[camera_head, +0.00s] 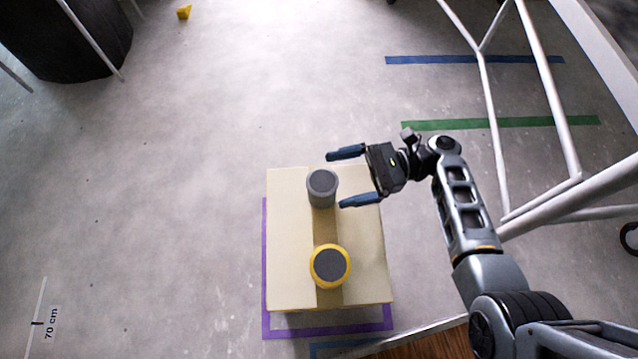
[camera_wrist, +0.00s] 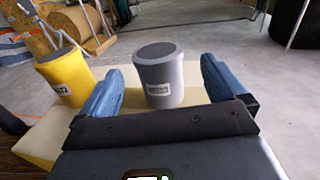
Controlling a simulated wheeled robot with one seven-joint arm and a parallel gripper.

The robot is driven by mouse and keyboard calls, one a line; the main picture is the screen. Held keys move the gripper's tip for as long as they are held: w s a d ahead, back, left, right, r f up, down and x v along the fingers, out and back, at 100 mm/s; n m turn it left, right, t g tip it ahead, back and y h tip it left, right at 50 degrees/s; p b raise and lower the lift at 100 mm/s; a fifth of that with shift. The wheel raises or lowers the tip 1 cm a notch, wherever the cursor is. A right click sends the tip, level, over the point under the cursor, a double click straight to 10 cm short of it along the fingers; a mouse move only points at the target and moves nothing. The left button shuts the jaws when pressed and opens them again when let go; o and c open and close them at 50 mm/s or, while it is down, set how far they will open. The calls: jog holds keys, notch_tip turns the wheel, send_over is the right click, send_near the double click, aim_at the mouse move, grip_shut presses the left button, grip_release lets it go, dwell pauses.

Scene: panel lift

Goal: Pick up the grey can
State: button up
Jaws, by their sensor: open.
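The grey can (camera_head: 321,188) stands upright on a cream box (camera_head: 290,230), near its far edge. My gripper (camera_head: 334,178) is open, with its two blue fingers pointing left toward the can, one finger on the far side and one on the near side. In the wrist view the grey can (camera_wrist: 160,78) stands upright ahead, between the fingers in the picture, with gaps on both sides. The open gripper (camera_wrist: 162,85) holds nothing. How far the can lies between the fingertips is hard to tell.
A yellow can (camera_head: 330,266) with a dark top stands on the same box, nearer the front; it also shows at left in the wrist view (camera_wrist: 65,77). A white tubular frame (camera_head: 487,110) stands at the right. The floor left of the box is clear.

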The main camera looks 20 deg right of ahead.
aim_at(313, 186)
jog(key=a+b, duration=0.2)
jog(key=a, duration=0.4)
jog(key=shift+a+f, duration=0.15)
jog(key=shift+a, duration=0.25)
jog(key=c, duration=1.2)
